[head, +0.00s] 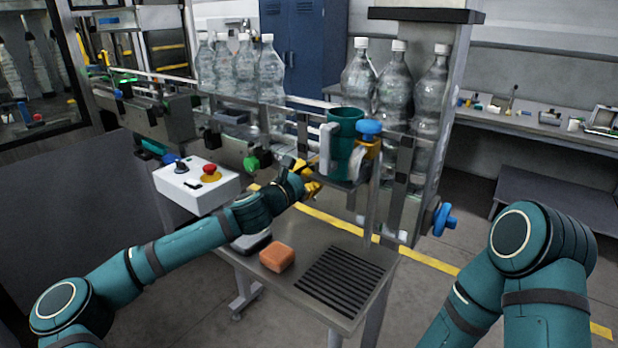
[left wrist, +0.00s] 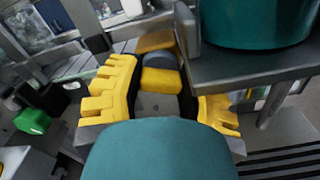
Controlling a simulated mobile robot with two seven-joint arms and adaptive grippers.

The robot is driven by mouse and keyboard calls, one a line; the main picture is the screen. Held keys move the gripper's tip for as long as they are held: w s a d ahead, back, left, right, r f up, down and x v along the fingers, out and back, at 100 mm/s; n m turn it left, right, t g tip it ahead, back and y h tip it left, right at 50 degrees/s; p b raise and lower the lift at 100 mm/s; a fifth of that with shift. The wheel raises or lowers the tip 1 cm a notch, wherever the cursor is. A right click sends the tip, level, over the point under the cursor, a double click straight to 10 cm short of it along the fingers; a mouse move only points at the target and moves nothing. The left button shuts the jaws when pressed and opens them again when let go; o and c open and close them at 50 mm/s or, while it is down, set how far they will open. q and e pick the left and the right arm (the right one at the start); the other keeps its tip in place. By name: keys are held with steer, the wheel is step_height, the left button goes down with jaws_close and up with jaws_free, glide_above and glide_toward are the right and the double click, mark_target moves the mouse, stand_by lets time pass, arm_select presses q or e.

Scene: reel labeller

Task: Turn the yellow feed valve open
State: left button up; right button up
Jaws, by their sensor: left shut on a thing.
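The yellow feed valve shows in the left wrist view as a yellow handle (left wrist: 162,82) beside a grey round hub, under the edge of a grey shelf. My left gripper (head: 311,184), with yellow fingers, is at the machine's front, just left of and below the teal reel pot. In the left wrist view its fingers (left wrist: 158,72) stand on both sides of the handle, shut on it. The gripper and arm hide most of the valve in the head view, and its turn angle cannot be told. My right arm is at lower right; its gripper is out of view.
The teal pot (head: 345,130) and a blue knob (head: 369,128) are close to my left gripper. Clear bottles (head: 392,85) stand behind. A white control box (head: 196,184) with a red button is left. An orange block (head: 277,257) lies on the grey table (head: 312,308) below.

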arm_select(q)
steer(key=shift+n, duration=0.4)
steer(key=o, duration=1.2)
steer(key=v, duration=1.2)
steer(key=shift+c, duration=0.4)
